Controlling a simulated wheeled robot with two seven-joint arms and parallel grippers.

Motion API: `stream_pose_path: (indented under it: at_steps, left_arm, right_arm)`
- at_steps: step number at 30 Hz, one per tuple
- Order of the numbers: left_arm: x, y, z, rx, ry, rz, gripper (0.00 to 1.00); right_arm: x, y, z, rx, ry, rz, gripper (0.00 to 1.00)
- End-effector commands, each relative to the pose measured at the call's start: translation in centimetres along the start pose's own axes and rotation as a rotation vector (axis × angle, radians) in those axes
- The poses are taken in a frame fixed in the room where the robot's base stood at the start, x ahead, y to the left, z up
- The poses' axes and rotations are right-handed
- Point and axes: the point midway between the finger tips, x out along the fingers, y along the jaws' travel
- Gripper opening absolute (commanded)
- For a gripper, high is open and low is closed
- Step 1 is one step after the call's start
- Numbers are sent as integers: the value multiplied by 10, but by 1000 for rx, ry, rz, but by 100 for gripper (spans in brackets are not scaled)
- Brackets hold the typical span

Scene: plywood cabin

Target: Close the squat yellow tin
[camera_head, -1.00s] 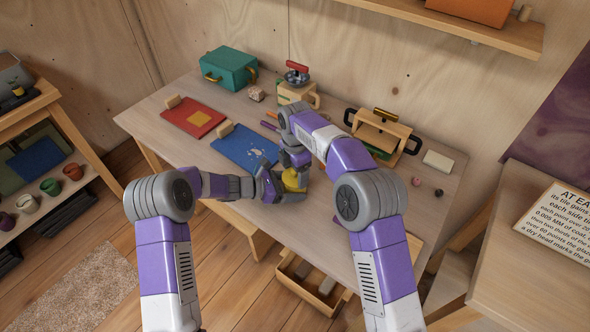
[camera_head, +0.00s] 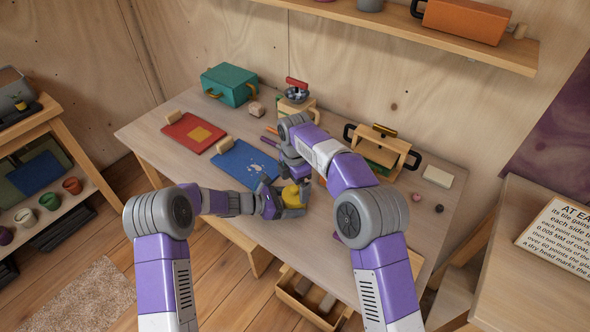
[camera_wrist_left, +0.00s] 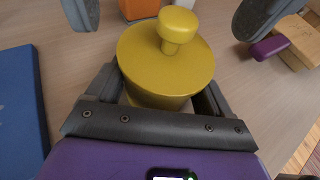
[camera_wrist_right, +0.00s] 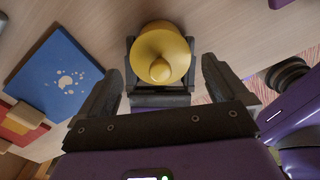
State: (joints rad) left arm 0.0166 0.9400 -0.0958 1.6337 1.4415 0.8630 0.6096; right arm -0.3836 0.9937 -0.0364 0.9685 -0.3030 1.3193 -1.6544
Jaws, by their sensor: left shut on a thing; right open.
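The squat yellow tin (camera_head: 291,196) is held upright over the front middle of the table. My left gripper (camera_head: 278,203) is shut on its body from the left. In the left wrist view its round yellow lid (camera_wrist_left: 140,55), with a knob on top, sits over the body. I cannot tell whether the lid is fully seated. My right gripper (camera_head: 297,172) is open just above the tin. In the right wrist view its fingers (camera_wrist_right: 160,85) are spread wide, and the lid and knob (camera_wrist_right: 160,62) show between and beyond them, apart from both fingers.
A blue board (camera_head: 243,164) and a red board (camera_head: 193,133) lie left of the tin. A teal box (camera_head: 230,86), a wooden box with black handles (camera_head: 382,150) and a white block (camera_head: 437,176) stand farther back. The table's front edge is close.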

Motion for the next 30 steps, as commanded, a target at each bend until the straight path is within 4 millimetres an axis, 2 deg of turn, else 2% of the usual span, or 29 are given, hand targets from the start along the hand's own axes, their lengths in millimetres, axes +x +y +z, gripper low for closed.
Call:
stream_pose_path:
  at_steps: [6,9,12,18,28,29,30]
  left_arm:
    - [0,0,0,0,-1,0,26]
    - [0,0,0,0,-1,0,26]
    - [0,0,0,0,-1,0,26]
    - [0,0,0,0,-1,0,26]
    - [0,0,0,0,-1,0,26]
    - [0,0,0,0,-1,0,82]
    - [0,0,0,0,-1,0,89]
  right_arm:
    - [-51,1,0,0,-1,5,100]
    - [-71,0,0,0,0,4,100]
    - [-82,1,0,0,-1,3,100]
    - [-94,0,0,0,0,1,100]
    - [-96,0,0,0,0,0,100]
    - [-96,0,0,0,0,0,100]
    - [-96,0,0,0,0,0,100]
